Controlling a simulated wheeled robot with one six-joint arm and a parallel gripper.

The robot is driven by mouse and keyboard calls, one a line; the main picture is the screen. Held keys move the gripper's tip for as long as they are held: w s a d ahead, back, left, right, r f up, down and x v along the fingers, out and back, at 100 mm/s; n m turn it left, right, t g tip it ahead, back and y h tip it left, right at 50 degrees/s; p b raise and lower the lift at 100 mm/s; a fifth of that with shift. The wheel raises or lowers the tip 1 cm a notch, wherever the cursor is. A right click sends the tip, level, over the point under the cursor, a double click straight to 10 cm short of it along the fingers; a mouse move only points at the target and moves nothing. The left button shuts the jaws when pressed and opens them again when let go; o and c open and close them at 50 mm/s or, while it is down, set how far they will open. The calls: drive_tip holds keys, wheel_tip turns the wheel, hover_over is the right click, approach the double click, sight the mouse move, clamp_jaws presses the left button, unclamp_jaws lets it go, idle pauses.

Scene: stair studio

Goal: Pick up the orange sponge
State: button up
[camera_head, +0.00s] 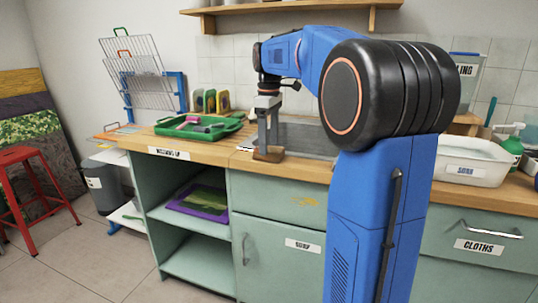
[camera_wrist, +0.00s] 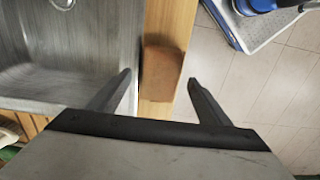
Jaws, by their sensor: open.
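The orange sponge, a brownish-orange block (camera_head: 268,154), lies on the wooden counter strip in front of the sink. In the wrist view the sponge (camera_wrist: 162,74) is between the sink and the counter's front edge, in the middle of the gap between my fingers. My gripper (camera_head: 267,143) is open and points down right at the sponge. In the wrist view my gripper (camera_wrist: 160,78) has one finger towards the sink side and one over the floor side. I cannot tell whether the fingertips are above the sponge or level with its sides.
The metal sink (camera_head: 305,138) lies behind the sponge. A green tray (camera_head: 165,129) with small items stands to the left. A white tub (camera_head: 475,170) and a green bottle (camera_head: 513,148) stand to the right. A shelf (camera_head: 300,8) hangs above. A red stool (camera_head: 32,165) stands far left.

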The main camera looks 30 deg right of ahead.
sight(269, 148)
drive_tip(key=shift+f, duration=1.05)
drive_tip(key=c, duration=1.2)
drive_tip(key=shift+r, duration=0.1)
wheel_tip(269, 148, up, 10)
